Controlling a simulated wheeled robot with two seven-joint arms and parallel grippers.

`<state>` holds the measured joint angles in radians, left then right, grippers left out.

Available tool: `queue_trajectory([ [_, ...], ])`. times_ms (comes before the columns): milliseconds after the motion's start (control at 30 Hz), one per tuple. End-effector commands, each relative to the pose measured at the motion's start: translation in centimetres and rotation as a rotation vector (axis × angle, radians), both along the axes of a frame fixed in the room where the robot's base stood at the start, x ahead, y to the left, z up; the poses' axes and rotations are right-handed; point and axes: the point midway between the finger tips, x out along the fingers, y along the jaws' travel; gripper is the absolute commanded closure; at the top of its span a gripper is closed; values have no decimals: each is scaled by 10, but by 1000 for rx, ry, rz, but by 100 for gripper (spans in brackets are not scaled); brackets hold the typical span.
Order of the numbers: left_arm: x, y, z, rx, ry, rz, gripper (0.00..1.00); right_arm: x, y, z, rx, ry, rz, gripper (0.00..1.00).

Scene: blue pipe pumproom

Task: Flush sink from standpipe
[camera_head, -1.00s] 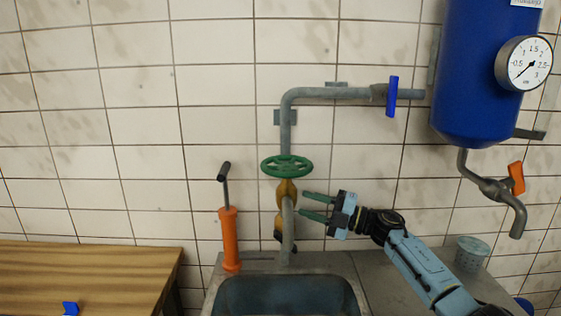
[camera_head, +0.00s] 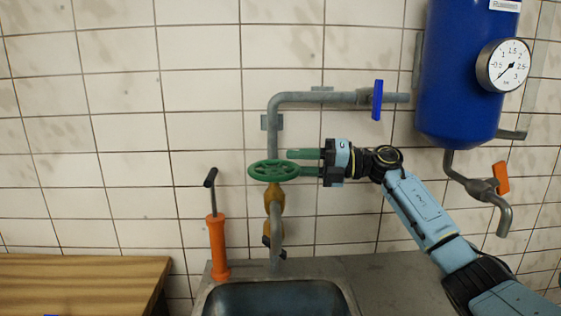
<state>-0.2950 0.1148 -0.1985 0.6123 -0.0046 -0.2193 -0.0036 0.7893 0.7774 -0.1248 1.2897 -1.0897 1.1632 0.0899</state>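The standpipe (camera_head: 273,130) rises behind the sink (camera_head: 275,300) and bends right along the wall. A green handwheel (camera_head: 262,170) sits on it above a brass-coloured valve body (camera_head: 275,197). A blue lever (camera_head: 377,100) is on the upper horizontal pipe. My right gripper (camera_head: 294,163) is open at the wheel's right side. Its upper finger is above rim height and its lower finger is level with the rim. I cannot tell whether it touches the wheel. No water is visible at the sink. My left gripper is not in view.
An orange hand pump (camera_head: 218,247) stands left of the sink. A blue tank (camera_head: 462,80) with a gauge (camera_head: 504,66) and an orange-handled tap (camera_head: 501,177) hangs at the right. A wooden table (camera_head: 80,285) is at lower left.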

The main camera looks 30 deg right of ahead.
Motion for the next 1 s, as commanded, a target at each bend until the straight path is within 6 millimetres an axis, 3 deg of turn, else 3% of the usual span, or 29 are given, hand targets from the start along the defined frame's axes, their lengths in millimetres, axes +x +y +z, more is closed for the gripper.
queue_trajectory([
  [233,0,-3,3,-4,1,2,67,20,29,1,2,0,0,65],
  [633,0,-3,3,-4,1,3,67,24,36,0,1,1,-2,65],
  [900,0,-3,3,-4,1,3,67,24,35,-1,0,1,-1,99],
  [1000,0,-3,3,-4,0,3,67,24,35,-1,0,2,-2,100],
])
